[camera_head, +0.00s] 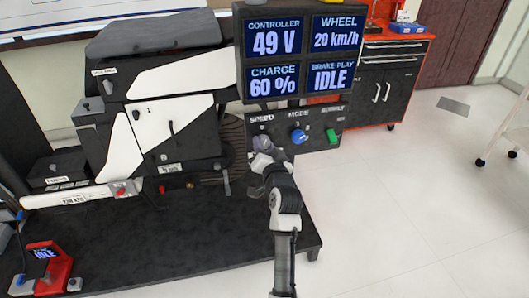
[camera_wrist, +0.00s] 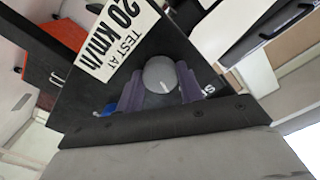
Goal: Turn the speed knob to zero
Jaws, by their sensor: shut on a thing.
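The speed knob (camera_wrist: 159,74) is a round grey knob with a white pointer mark, on the dark control panel (camera_head: 313,122) under the SPEED label. In the wrist view the mark points toward the lower right of that picture. My gripper (camera_head: 266,156) reaches the panel from the front, and its purple fingers stand on both sides of the knob, shut on it. In the head view the fingers and wrist hide most of the knob and its scale. The display (camera_head: 293,47) above reads wheel 20 km/h, controller 49 V, charge 60 % and brake play IDLE.
A blue MODE knob (camera_head: 298,136) and a green switch (camera_head: 333,136) sit to the right on the same panel. A white label (camera_wrist: 119,36) reads "TEST AT 20 km/h". The dark chassis (camera_head: 172,135) fills the left. The floor at right is mostly clear.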

